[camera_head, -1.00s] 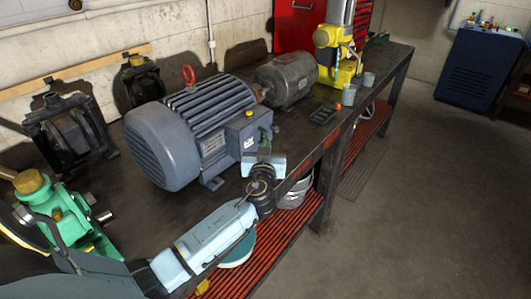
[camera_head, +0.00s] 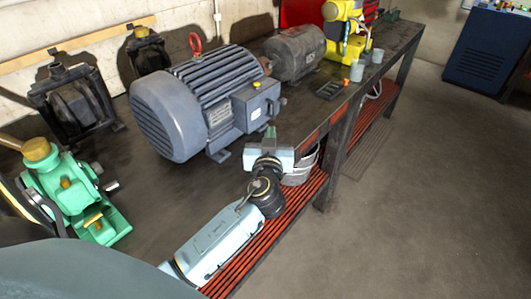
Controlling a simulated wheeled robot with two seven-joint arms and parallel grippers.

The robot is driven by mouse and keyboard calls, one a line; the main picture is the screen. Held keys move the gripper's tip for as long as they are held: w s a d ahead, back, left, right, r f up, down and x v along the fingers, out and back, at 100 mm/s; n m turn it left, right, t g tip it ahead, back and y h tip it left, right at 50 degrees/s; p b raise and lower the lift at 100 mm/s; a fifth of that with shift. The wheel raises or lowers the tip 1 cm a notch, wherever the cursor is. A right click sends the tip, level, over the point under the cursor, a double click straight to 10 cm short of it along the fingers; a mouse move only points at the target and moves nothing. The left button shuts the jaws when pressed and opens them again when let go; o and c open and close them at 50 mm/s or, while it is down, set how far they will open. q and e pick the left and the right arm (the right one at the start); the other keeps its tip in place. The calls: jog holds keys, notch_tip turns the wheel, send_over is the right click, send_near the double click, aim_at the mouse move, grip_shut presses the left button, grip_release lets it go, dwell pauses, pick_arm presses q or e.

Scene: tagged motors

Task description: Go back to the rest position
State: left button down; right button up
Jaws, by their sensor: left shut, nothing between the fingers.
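My left arm (camera_head: 215,245) comes in from the bottom left and reaches up along the bench's front edge. My left gripper (camera_head: 270,133) is shut and empty, just in front of the large grey motor and below its terminal box in the picture. The finned grey motor (camera_head: 205,95) has a red lifting eye and a yellow button on its box. It stands on the dark workbench (camera_head: 150,205). Gripper and motor look apart, but the gap is hard to judge. My right gripper is out of view.
A smaller grey motor (camera_head: 296,55), a yellow machine (camera_head: 345,30) and grey cups (camera_head: 357,70) stand farther along the bench. A green machine (camera_head: 70,190) is at the left. A red slatted shelf (camera_head: 262,250) lies below. The floor (camera_head: 430,190) at the right is clear.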

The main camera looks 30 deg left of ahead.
pick_arm(q)
jog(key=v, duration=0.6)
jog(key=s+d+f+m+g+h, duration=0.1)
jog(key=s+f+m+g+h, duration=0.1)
jog(key=f, duration=0.9)
jog(key=s+d+f+m+g+h, duration=0.2)
jog(key=s+f+m, duration=0.1)
jog(key=f, duration=0.8)
jog(key=s+d+f+m+g+h, duration=0.1)
jog(key=s+f+m+g+h, duration=0.15)
jog(key=f, duration=0.75)
jog(key=s+f+g+h, duration=0.2)
jog(key=s+f+g, duration=0.2)
jog(key=s+f, duration=0.95)
jog(key=s+f+g, duration=0.2)
jog(key=s+f, duration=0.2)
jog(key=s, duration=0.6)
jog(key=s+a+f+g, duration=0.1)
jog(key=s+f, duration=0.3)
jog(key=s, duration=0.6)
jog(key=shift+s+a+f+m+g+b, duration=0.2)
jog(key=shift+s+a+m+g+b, duration=0.1)
jog(key=shift+m+g+b, duration=0.2)
jog(key=shift+h, duration=0.25)
